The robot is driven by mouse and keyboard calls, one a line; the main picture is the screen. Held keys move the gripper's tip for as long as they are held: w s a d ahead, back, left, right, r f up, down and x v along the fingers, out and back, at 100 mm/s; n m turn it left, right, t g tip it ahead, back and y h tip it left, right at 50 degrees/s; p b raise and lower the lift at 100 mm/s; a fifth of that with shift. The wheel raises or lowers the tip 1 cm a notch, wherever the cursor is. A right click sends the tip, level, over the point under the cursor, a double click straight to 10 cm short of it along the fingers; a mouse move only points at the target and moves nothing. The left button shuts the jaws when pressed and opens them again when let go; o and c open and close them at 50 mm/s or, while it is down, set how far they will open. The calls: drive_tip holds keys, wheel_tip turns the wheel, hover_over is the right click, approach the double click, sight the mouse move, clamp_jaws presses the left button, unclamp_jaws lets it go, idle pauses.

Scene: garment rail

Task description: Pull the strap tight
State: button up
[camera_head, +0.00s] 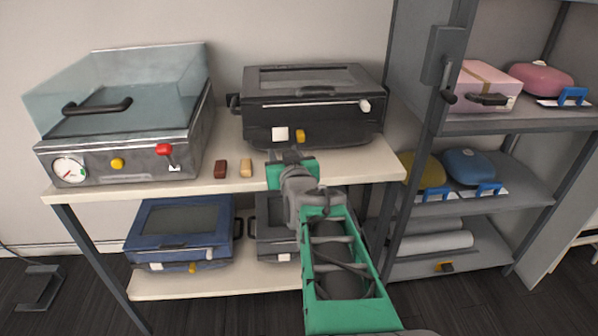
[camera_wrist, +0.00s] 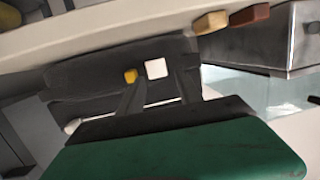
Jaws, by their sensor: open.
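A pink box (camera_head: 484,84) with a tan band (camera_head: 488,72) across its lid sits on the upper shelf at the right in the head view. A dark handle or buckle is at its front; whether the band is loose or tight cannot be told. My gripper (camera_head: 290,156) is in front of the black case (camera_head: 312,105) on the table, far left of the pink box. In the wrist view my gripper (camera_wrist: 158,92) has its two fingers apart with nothing between them. The black case (camera_wrist: 105,72) fills the space beyond them, with its white label and yellow knob.
A silver machine (camera_head: 125,150) with a clear raised lid stands at the table's left. Brown (camera_head: 220,169) and tan (camera_head: 246,168) blocks lie near the table edge (camera_head: 150,190). A blue case (camera_head: 180,230) is below. A grey rack post (camera_head: 432,110) stands between table and shelves.

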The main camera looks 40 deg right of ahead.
sight(301, 137)
drive_tip(key=d, duration=0.1)
drive_tip(key=s+d+h, duration=0.1)
drive_tip(key=d, duration=0.1)
drive_tip(key=d+m+h+b, duration=0.1)
drive_tip(key=d, duration=0.1)
drive_tip(key=shift+s+d+t, duration=0.25)
drive_tip(key=shift+s+t, duration=0.05)
drive_tip(key=shift+t, duration=0.1)
drive_tip(key=x, duration=0.7)
clamp_jaws()
idle(0.6)
